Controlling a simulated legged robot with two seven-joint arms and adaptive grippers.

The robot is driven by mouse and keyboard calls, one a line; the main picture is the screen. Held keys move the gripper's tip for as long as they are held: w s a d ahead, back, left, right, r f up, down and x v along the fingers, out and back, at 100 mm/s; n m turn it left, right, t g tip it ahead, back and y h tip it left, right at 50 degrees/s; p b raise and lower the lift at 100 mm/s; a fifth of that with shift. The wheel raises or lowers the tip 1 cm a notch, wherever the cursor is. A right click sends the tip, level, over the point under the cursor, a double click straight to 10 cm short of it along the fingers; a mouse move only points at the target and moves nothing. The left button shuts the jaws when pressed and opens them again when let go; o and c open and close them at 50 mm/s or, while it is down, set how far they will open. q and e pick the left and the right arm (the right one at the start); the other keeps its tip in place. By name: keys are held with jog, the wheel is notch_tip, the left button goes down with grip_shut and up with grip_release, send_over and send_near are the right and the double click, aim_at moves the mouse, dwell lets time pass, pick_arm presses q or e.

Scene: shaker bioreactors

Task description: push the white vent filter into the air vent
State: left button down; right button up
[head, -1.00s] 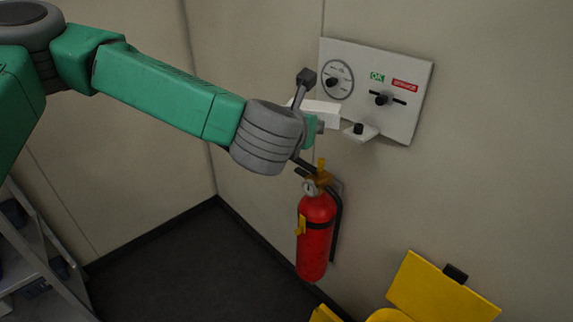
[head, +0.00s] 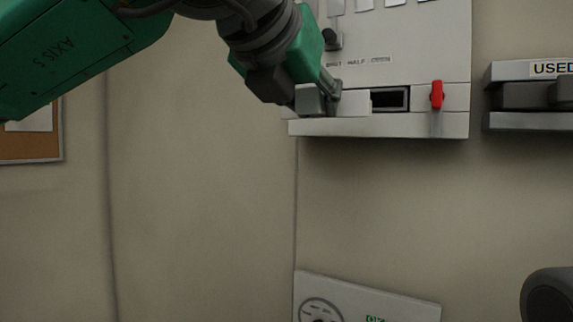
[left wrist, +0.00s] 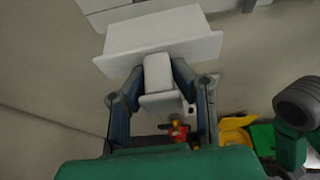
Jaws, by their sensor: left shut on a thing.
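The white vent filter (left wrist: 160,42) fills the top of the left wrist view as a wide, flat block with a small handle. My left gripper (left wrist: 160,85) is shut on that handle. In the head view my left gripper (head: 322,100) is at the lower left of a white wall panel. A pale block by its fingers, seemingly the filter (head: 352,103), is just left of a dark rectangular slot (head: 390,98), which looks like the air vent. The slot is open to view. Whether the filter touches the panel cannot be told.
A red knob (head: 437,95) is right of the slot, above the panel's bottom ledge (head: 380,128). A holder labelled USED (head: 535,95) is further right. A lower panel (head: 365,300) is on the wall below. The wall between is clear.

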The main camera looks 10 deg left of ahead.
pick_arm(q)
jog(key=shift+m, duration=0.4)
jog(key=d, duration=0.2)
jog(key=d+r, duration=0.1)
jog(key=d, duration=0.1)
jog(key=d+r+p, duration=0.1)
jog(key=d, duration=0.1)
jog(key=shift+w+d+r, duration=0.15)
jog(key=shift+w, duration=0.15)
jog(key=shift+w+p, duration=0.3)
jog(key=w+a, duration=0.2)
jog(key=a, duration=0.1)
jog(key=shift+w+h+p, duration=0.1)
jog(key=shift+h+p, duration=0.2)
jog(key=shift+p, duration=0.1)
jog(key=shift+a, duration=0.35)
jog(key=shift+d, duration=1.2)
jog(key=shift+s+d, duration=0.25)
jog(key=shift+d, duration=0.25)
jog(key=shift+a, duration=0.25)
jog(key=shift+w+a, duration=0.15)
jog(key=shift+a, duration=0.8)
jog(key=shift+d, duration=0.85)
pick_arm(e)
jog(key=shift+w+d+r, duration=0.15)
jog(key=shift+d+r, duration=0.55)
jog(key=shift+r, duration=0.2)
